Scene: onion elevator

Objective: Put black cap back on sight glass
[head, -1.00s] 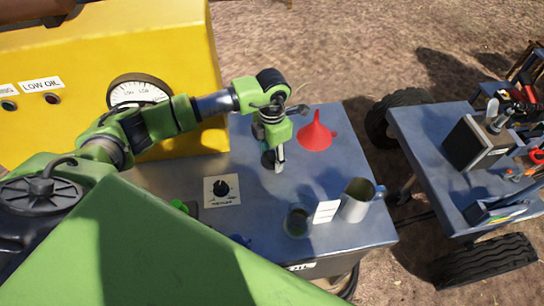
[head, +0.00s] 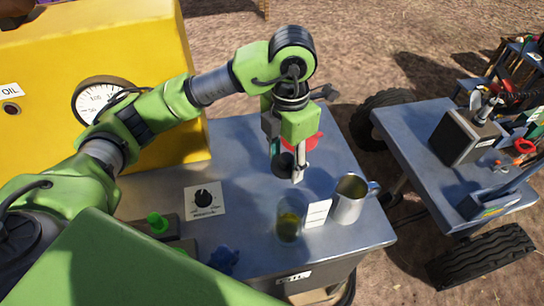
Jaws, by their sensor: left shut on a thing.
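The sight glass (head: 289,226) is a short clear cylinder with yellowish oil in it. It stands on the grey top of the machine (head: 240,160), and its top looks open. My left gripper (head: 291,172) points down, behind and above the sight glass in the head view. It is shut on a dark round thing, which looks like the black cap (head: 284,164). The fingers partly hide the cap. The cap is apart from the glass. My right gripper is not in view.
A white label card (head: 317,213) and a metal mug (head: 350,200) stand right beside the glass. A red funnel (head: 314,141) is partly hidden behind my left gripper. A throttle knob (head: 203,198) and a green button (head: 157,223) lie to the left. A tool cart (head: 405,130) is at right.

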